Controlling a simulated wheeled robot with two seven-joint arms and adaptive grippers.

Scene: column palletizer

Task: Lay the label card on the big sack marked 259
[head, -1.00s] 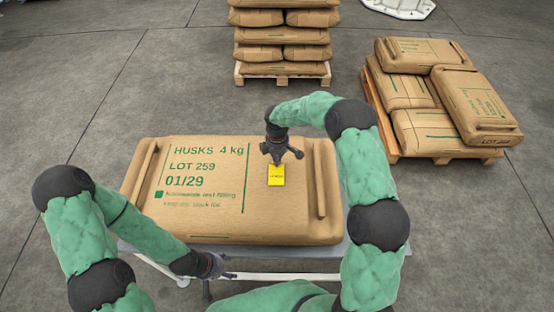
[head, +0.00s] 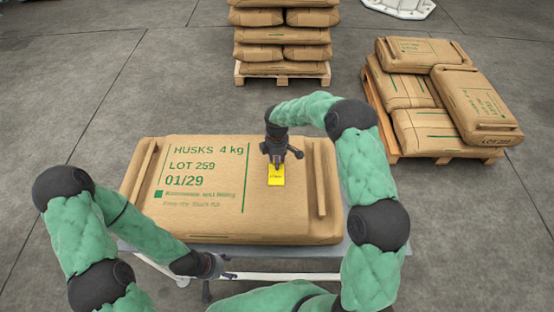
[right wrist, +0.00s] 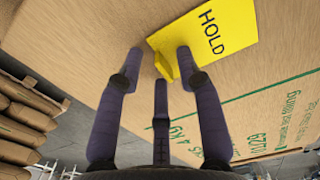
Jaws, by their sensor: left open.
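The big sack (head: 200,215), printed "HUSKS 4 kg LOT 259 01/29", lies flat on a stand in front of me. The yellow label card (head: 277,177) is over its right part, right of the print, and appears to rest on the sack. In the right wrist view the card (right wrist: 215,35) reads "HOLD" and has a small raised tab by my fingers. My right gripper (head: 284,160) is right above the card. In the right wrist view its fingers (right wrist: 160,70) are apart around the tab; contact is unclear. My left gripper (head: 222,268) is open and empty by the stand's front edge.
A pallet stack of sacks (head: 287,35) stands behind the big sack. Another loaded pallet (head: 420,130) stands at the back right. A white object (head: 398,6) is at the top edge. The floor at left is clear.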

